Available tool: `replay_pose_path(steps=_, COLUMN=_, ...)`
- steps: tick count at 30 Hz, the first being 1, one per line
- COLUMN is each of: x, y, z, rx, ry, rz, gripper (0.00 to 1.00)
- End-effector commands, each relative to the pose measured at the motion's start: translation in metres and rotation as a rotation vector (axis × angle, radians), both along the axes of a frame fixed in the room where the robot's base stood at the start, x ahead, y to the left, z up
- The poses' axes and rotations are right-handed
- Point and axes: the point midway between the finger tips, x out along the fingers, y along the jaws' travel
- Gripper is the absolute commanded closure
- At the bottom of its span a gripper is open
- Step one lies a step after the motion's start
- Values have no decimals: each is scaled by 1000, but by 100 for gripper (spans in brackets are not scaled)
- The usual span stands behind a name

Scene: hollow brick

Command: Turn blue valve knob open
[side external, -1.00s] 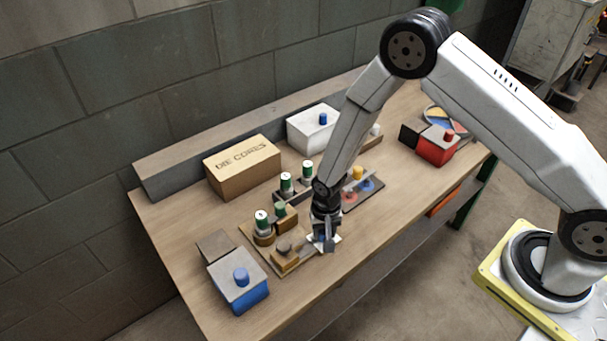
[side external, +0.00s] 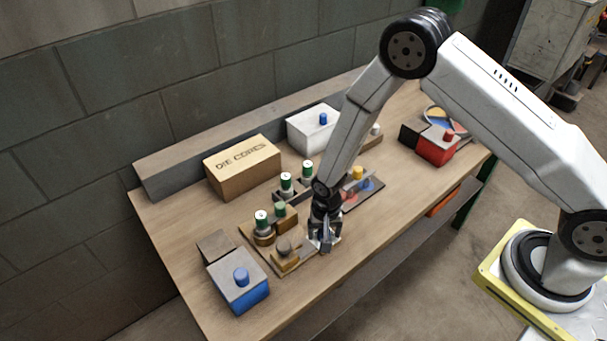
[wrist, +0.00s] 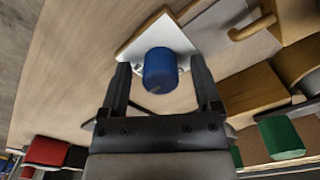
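The blue valve knob (wrist: 160,72) is a short blue cylinder on a white square plate (wrist: 140,40) in the wrist view. My gripper (wrist: 161,75) is open, with one finger on each side of the knob. A gap shows between the knob and each finger, so they look apart. In the side view my gripper (side external: 324,240) points down at the table's front middle and mostly hides the knob and plate.
A wooden fixture with a brown block (side external: 285,260) and green-topped cylinders (side external: 262,224) stands close left of my gripper. A blue box (side external: 240,290) is farther left, a red box (side external: 437,150) at the right. A carton (side external: 242,166) stands behind. The table's front edge is close.

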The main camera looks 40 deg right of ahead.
Motion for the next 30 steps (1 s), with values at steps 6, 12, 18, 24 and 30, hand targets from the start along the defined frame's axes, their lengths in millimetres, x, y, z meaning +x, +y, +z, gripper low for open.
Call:
replay_pose_path(steps=6, x=0, y=0, z=2, rx=0, ry=-1, rz=1, gripper=19)
replay_pose_path(steps=12, x=1, y=0, z=13, rx=1, ry=-3, rz=1, gripper=19)
replay_pose_path(steps=18, x=1, y=0, z=33, rx=1, ry=-3, rz=1, gripper=19)
replay_pose_path(steps=24, x=1, y=0, z=55, rx=1, ry=-3, rz=0, gripper=19)
replay_pose_path(steps=30, x=0, y=0, z=71, rx=0, ry=-1, rz=0, gripper=19)
